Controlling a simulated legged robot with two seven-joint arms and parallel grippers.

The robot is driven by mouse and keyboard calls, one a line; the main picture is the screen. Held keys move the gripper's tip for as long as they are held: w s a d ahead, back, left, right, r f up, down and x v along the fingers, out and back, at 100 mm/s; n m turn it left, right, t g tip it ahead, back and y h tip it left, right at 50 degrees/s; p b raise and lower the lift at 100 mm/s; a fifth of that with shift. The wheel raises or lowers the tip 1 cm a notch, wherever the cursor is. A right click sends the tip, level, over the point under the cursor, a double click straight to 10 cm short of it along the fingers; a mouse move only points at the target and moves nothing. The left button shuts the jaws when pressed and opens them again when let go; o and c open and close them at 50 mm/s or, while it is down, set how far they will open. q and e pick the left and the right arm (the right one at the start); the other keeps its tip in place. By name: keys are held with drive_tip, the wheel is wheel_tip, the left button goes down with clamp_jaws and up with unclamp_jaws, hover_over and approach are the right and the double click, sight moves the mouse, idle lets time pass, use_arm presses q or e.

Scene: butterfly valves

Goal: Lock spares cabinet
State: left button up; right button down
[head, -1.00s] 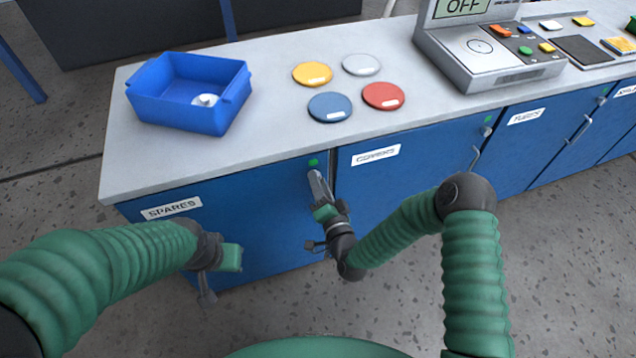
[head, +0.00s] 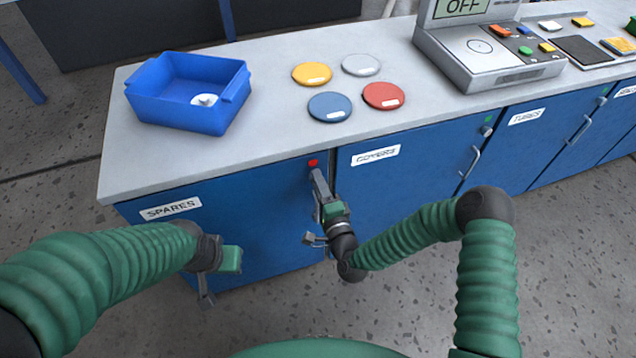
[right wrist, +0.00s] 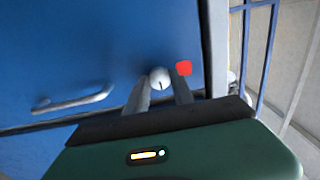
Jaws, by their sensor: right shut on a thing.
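The spares cabinet (head: 240,215) is a blue door at the left end of the bench, with a white SPARES label (head: 171,208). A small red indicator (head: 313,162) sits near its top right corner; it also shows in the right wrist view (right wrist: 184,68). My right gripper (head: 318,178) is at that corner. In the right wrist view its fingers are shut on a round silver lock knob (right wrist: 160,77) with a dark slot. The knob is hidden in the head view. My left gripper (head: 206,298) hangs in front of the door's lower left, its jaw state unclear.
A door handle (right wrist: 75,99) shows in the right wrist view. The neighbouring cabinets have green indicators. On the bench (head: 270,130) are a blue bin (head: 180,115) with a white part, several coloured discs and a scale (head: 490,60) reading OFF. The floor in front is clear.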

drive_tip(key=shift+d+f, duration=0.15)
drive_tip(key=shift+f, duration=0.05)
drive_tip(key=c, duration=1.5)
unclamp_jaws()
drive_tip(key=o, duration=0.4)
drive_tip(key=shift+r, duration=0.1)
drive_tip(key=v, duration=1.7)
drive_tip(key=shift+w+p, duration=0.1)
drive_tip(key=shift+p, duration=0.25)
